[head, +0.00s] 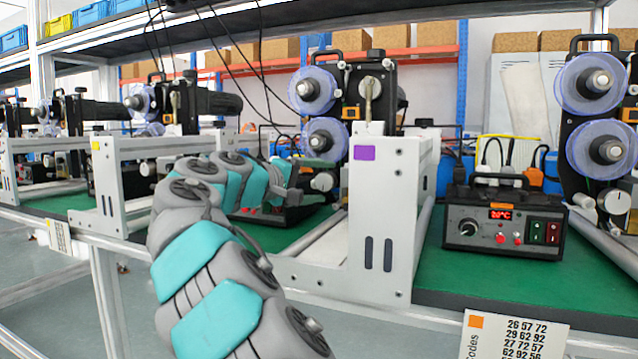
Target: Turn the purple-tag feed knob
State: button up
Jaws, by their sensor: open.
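The purple tag (364,153) is on the upper part of a white end plate (385,220) in the middle of the head view. A pale round knob (322,182) shows just left of that plate, below the reels of the coder behind it. I take it for the feed knob, but its markings are too small to read. My grey and teal arm reaches up from the bottom. My gripper (307,180) is at its far end, open, close to the knob's left side. I cannot tell whether its fingers touch or surround the knob.
A black control box (505,220) with a red display stands on the green bench (450,275) to the right. Another coder with clear purple reels (592,82) is at far right. More coders (180,105) line the left. Cables hang above my arm.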

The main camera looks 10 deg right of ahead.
jog(key=f+v, duration=0.1)
jog(key=v, duration=0.6)
jog(key=shift+s+a+r, duration=0.2)
jog(key=shift+a+r, duration=0.15)
jog(key=shift+r, duration=0.1)
dwell(0.4)
